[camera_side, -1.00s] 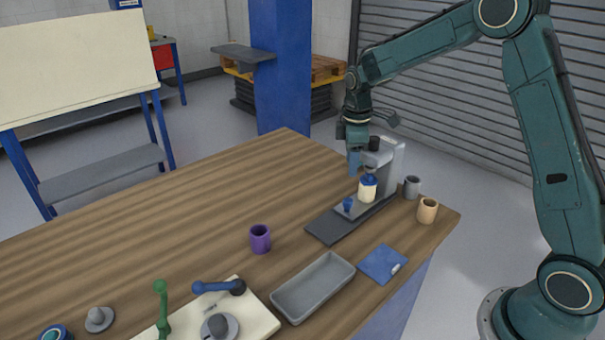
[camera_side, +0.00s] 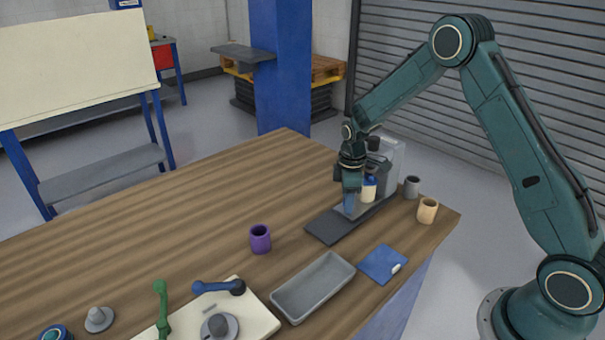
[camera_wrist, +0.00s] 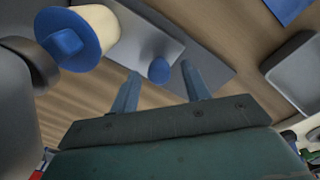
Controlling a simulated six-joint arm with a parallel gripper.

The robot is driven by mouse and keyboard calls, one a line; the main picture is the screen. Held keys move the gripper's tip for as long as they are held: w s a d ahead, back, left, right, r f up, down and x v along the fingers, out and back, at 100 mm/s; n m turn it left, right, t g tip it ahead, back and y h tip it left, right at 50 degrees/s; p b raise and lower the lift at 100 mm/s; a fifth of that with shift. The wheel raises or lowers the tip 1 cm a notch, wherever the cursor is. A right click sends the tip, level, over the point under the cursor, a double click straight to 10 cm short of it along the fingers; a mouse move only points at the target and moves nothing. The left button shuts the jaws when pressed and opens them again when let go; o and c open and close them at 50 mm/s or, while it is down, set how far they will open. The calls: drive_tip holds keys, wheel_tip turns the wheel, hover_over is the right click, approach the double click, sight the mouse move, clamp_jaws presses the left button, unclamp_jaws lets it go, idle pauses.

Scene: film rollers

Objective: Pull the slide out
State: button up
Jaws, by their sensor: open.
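The slide (camera_wrist: 135,30) is a light grey plate with a round blue knob (camera_wrist: 159,70) near its outer end. It lies on a dark grey base (camera_side: 326,228) in front of a grey machine (camera_side: 393,160). A cream jar with a blue cap (camera_side: 369,188) stands on the slide; it also shows in the wrist view (camera_wrist: 95,30). My gripper (camera_side: 349,210) is open and points down at the slide's outer end. In the wrist view its two blue fingers (camera_wrist: 160,76) show on either side of the knob, with gaps. The side view hides the knob behind the fingers.
A grey mug (camera_side: 412,187) and a tan mug (camera_side: 428,210) stand right of the machine. A blue square plate (camera_side: 382,264), a grey tray (camera_side: 313,287) and a purple mug (camera_side: 260,239) are nearer.

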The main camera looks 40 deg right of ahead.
drive_tip(key=shift+f, duration=0.1)
clamp_jaws()
drive_tip(key=a, duration=1)
drive_tip(key=shift+a, duration=0.3)
drive_tip(key=shift+c, duration=1.1)
unclamp_jaws()
drive_tip(key=shift+a, duration=0.1)
drive_tip(key=shift+o, duration=1.1)
